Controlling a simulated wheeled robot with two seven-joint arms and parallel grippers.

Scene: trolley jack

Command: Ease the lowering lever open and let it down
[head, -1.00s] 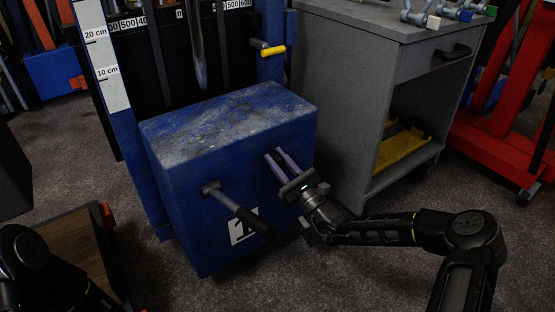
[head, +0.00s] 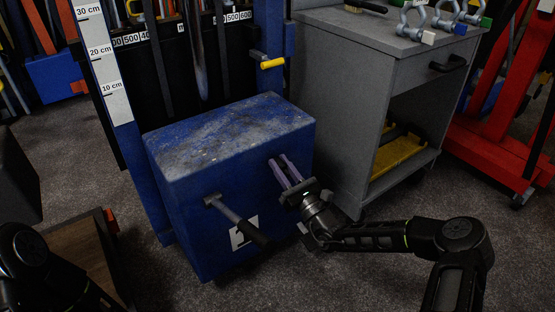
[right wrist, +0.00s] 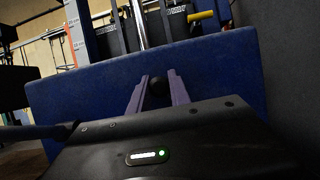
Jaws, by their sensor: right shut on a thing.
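The blue jack housing (head: 235,145) stands in the middle of the head view, with a worn top. A lever with a black grip (head: 240,222) sticks out of its front face, left of my right gripper. My right gripper (head: 277,161) has its two purple-grey fingers at the right part of that face. In the right wrist view, a round black knob (right wrist: 157,87) sits between the fingers (right wrist: 158,76). I take it for the end of the lowering lever; its stem is hidden. My left gripper is out of view; only part of my left arm shows at bottom left.
A small yellow-handled lever (head: 271,63) is on the blue post behind the housing. A grey cabinet (head: 340,100) with shackles (head: 412,20) on top stands close on the right. A red frame (head: 490,150) is farther right. Carpet is free in front.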

